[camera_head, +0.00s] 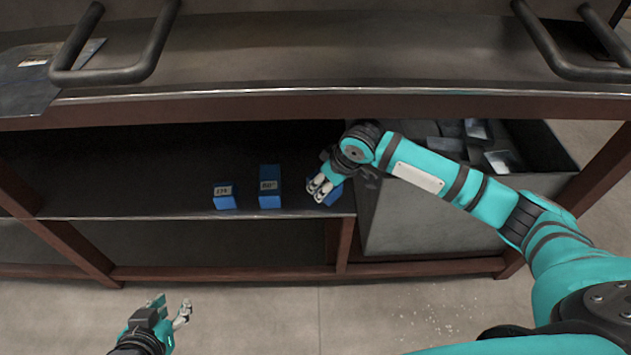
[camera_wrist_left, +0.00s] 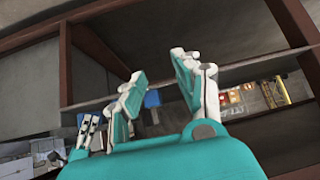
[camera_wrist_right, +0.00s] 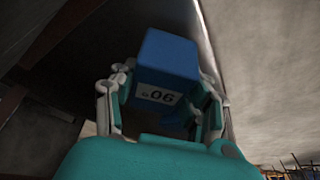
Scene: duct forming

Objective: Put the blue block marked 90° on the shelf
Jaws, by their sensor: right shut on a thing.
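The blue block marked 90° (camera_wrist_right: 167,55) is between the fingers of my right gripper (camera_wrist_right: 160,98), which is shut on it. Its white label shows upside down in the right wrist view. In the head view, this gripper (camera_head: 320,188) is at the right end of the dark shelf (camera_head: 120,192), near its front edge, and mostly covers the block (camera_head: 336,193). I cannot tell whether the block touches the shelf. My left gripper (camera_head: 168,312) is open and empty, low in front of the shelving; its spread fingers show in the left wrist view (camera_wrist_left: 155,75).
Two other blue blocks stand on the shelf: a shorter one (camera_head: 225,202) and a taller one (camera_head: 270,190). A grey bin (camera_head: 400,235) with metal pieces stands right of the shelf. Above is a worktop (camera_head: 330,50) with dark handles. The shelf's left part is clear.

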